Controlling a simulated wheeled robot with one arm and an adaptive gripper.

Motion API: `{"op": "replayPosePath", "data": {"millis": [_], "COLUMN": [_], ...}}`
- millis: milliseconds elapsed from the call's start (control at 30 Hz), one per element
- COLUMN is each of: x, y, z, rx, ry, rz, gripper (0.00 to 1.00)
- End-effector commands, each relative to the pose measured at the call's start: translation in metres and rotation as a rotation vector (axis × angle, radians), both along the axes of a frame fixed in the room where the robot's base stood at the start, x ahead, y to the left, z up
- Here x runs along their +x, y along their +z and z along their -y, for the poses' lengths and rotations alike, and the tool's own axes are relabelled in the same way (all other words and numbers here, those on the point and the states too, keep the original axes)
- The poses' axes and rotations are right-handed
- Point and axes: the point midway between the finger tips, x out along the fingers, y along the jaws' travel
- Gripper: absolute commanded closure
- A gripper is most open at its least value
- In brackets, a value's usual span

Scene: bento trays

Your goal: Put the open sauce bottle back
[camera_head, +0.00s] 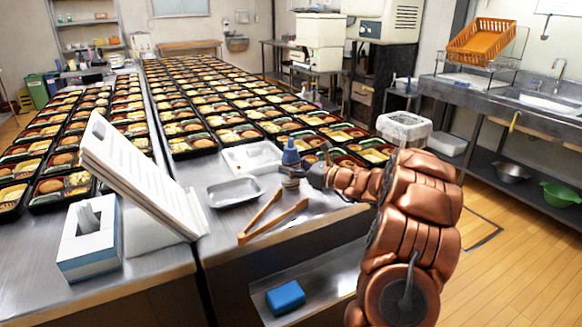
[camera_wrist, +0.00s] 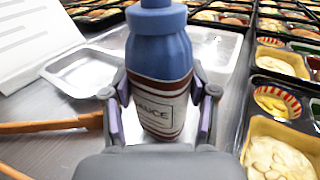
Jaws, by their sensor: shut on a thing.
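The sauce bottle (camera_wrist: 160,62) is blue with a white label reading "SAUCE" and a dark red band. It stands upright between the fingers of my gripper (camera_wrist: 160,115), which is shut on it around the label. In the head view the bottle (camera_head: 290,156) is at the front of the steel counter, beside a white tray. My gripper (camera_head: 292,178) reaches it from the right. The bottle's top is cut off in the wrist view, so I cannot tell there whether it is open. I cannot tell whether its base touches the counter.
A steel tray (camera_head: 236,192) and wooden tongs (camera_head: 272,222) lie left of the bottle. A white tray (camera_head: 250,158) is behind. Rows of filled bento trays (camera_head: 216,137) crowd the counter. A white stand (camera_head: 140,175) and tissue box (camera_head: 90,240) are at left.

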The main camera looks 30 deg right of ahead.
Motion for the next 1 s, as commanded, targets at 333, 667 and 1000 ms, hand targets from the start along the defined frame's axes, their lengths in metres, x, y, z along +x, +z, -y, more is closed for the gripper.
{"op": "replayPosePath", "data": {"millis": [333,667,1000], "x": [0.000,0.000,-0.013], "y": [-0.002,-0.002,0.001], "z": [0.000,0.000,0.007], "rx": [0.000,0.000,0.000], "ry": [0.001,0.001,-0.002], "rz": [0.001,0.001,0.001], "gripper": [0.32,0.17,0.17]}}
